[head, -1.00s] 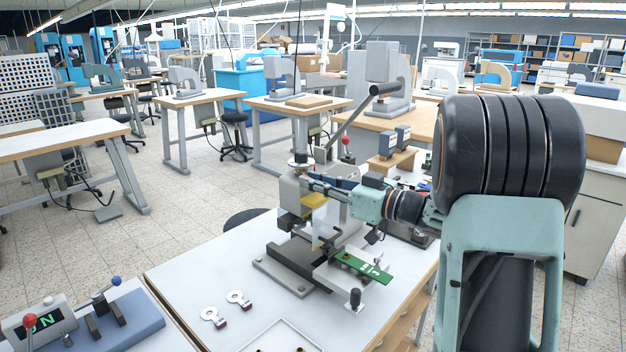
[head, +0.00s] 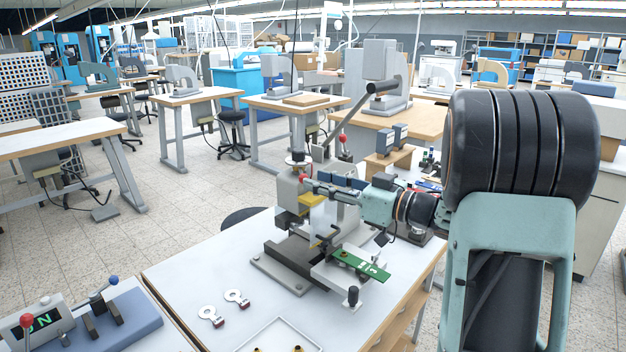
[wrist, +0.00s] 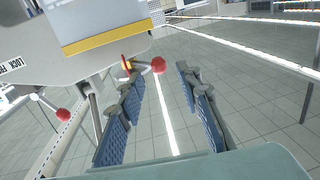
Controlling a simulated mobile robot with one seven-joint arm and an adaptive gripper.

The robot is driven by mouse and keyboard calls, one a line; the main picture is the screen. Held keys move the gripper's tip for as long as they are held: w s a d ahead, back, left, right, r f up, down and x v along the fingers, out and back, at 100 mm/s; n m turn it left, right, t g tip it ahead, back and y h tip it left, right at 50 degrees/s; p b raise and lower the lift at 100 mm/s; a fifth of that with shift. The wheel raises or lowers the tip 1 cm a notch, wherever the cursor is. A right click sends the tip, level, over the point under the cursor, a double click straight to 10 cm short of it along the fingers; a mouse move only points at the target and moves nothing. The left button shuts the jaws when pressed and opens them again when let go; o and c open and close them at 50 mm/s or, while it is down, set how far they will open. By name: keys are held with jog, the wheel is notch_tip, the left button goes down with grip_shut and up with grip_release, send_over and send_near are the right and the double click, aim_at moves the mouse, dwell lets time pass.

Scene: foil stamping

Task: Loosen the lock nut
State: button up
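The stamping press (head: 290,205) stands on the white table, and its grey head with a yellow strip (wrist: 110,43) fills the upper left of the wrist view. A small lever with a red ball (wrist: 158,65) sticks out under the head, with a red and yellow piece at its root. I cannot tell for sure that this is the lock nut. The red ball also shows in the head view (head: 304,178). My gripper (wrist: 163,80) is open, blue-padded fingers apart, with the ball just ahead between the fingertips. It also shows in the head view (head: 313,186), beside the press.
A second red ball on a rod (wrist: 63,115) lies left of my fingers. A long press handle (head: 345,125) rises behind my gripper. A green card (head: 362,264) lies on the press bed. Two ring-shaped tags (head: 211,316) and a tray (head: 278,335) lie in front.

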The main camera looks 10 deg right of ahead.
jog(key=v, duration=0.9)
jog(key=shift+r, duration=0.1)
